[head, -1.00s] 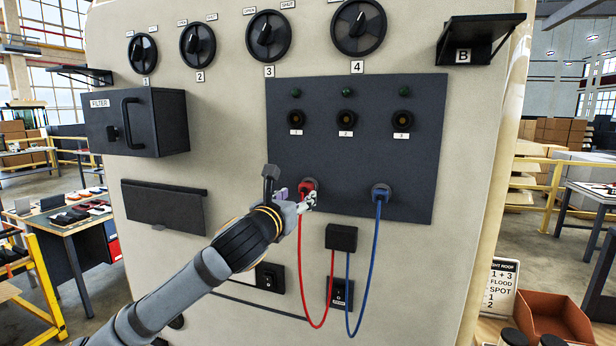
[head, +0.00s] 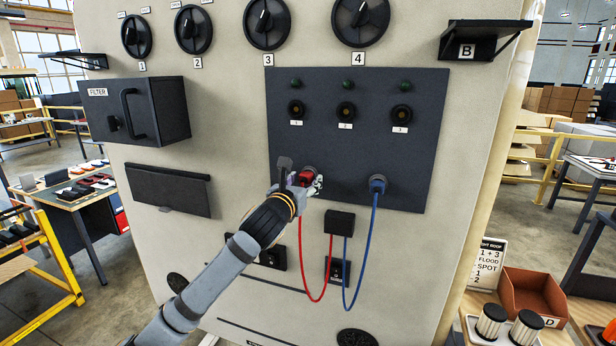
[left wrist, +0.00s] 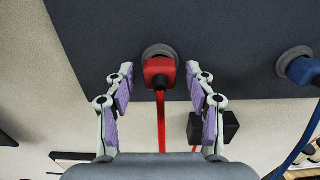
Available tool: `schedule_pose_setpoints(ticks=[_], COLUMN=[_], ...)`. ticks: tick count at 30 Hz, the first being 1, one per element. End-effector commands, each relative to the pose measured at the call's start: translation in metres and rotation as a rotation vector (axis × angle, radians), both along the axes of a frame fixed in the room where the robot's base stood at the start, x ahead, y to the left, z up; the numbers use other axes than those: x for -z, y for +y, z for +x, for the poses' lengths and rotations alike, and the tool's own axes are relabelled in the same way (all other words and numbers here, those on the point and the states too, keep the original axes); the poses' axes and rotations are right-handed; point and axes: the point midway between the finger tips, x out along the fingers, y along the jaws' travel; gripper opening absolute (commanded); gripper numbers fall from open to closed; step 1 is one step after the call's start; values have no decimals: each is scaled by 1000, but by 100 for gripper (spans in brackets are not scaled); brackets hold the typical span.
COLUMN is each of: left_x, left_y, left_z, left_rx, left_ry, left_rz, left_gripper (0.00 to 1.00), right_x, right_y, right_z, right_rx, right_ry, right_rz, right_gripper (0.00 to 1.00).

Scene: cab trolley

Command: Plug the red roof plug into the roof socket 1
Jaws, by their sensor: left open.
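The red roof plug (head: 306,177) sits in the lower left holder of the dark panel (head: 350,150), with its red cable hanging down. In the left wrist view the red plug (left wrist: 159,72) is between the fingers of my left gripper (left wrist: 160,90). The fingers are open, with a gap on each side of the plug. In the head view my left gripper (head: 304,184) partly covers the plug. Roof socket 1 (head: 296,109) is the left one in the upper row, labelled 1, and looks empty. My right gripper is not in view.
A blue plug (head: 377,184) sits right of the red one, its cable (head: 366,250) hanging to a black box (head: 340,222). Sockets 2 (head: 345,110) and 3 (head: 401,114) look empty. A filter box (head: 135,110) juts out at left. The panel between the rows is clear.

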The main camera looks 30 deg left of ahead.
Motion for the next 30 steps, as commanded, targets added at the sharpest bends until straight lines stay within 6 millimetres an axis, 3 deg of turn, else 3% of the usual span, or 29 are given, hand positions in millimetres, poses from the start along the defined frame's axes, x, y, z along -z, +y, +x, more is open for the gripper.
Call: schedule_pose_setpoints(ticks=[30], left_x=[0], left_y=[0], left_z=[0], left_rx=[0], left_ry=[0], left_rz=[-1], left_gripper=[55], right_x=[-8], right_y=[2], right_z=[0], right_rx=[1], right_ry=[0], right_rz=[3], right_gripper=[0])
